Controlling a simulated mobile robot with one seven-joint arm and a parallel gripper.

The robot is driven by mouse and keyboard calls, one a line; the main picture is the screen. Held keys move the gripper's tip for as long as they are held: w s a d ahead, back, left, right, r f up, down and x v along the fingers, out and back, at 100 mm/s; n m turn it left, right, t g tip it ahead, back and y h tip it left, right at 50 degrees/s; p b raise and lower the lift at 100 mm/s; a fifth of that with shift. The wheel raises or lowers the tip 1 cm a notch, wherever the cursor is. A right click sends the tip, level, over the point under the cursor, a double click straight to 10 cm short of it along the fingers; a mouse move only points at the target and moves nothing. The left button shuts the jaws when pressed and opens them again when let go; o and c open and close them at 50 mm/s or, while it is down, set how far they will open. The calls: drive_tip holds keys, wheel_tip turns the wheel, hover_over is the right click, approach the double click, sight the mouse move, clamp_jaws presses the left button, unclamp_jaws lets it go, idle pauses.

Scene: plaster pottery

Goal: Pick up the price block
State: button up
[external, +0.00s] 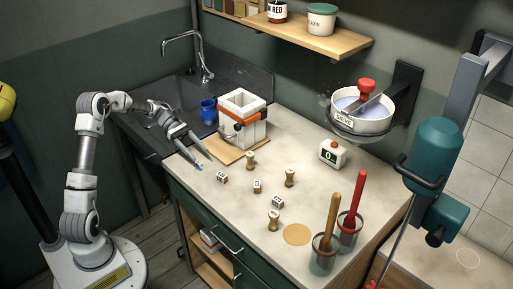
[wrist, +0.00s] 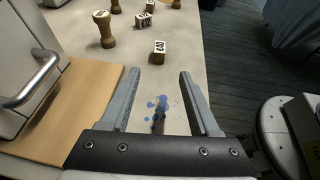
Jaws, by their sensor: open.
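Three small white blocks with dark marks and brownish sides stand on the pale counter in the external view: a left block (external: 222,177), a middle block (external: 257,186) and a right block (external: 278,202). The marks are too small to tell which is the price block. In the wrist view the nearest block (wrist: 159,48) stands just beyond my fingertips, with another block (wrist: 143,20) behind it. My gripper (external: 204,160) is open and empty above the counter's left edge, left of the blocks. Its two fingers (wrist: 158,75) show apart in the wrist view.
Wooden stamps (external: 250,161) (wrist: 104,29) stand among the blocks. A clamped white mould (external: 242,118) sits on a wooden board (external: 236,150) behind my gripper. A timer (external: 333,152) and tool-filled pots (external: 348,228) stand to the right. Blue splashes (wrist: 162,102) mark the counter.

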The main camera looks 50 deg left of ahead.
sight(221, 174)
drive_tip(key=b+x, duration=0.4)
drive_tip(key=x, duration=0.9)
drive_tip(key=shift+w+d+f, duration=0.1)
drive_tip(key=shift+d, duration=0.1)
clamp_jaws()
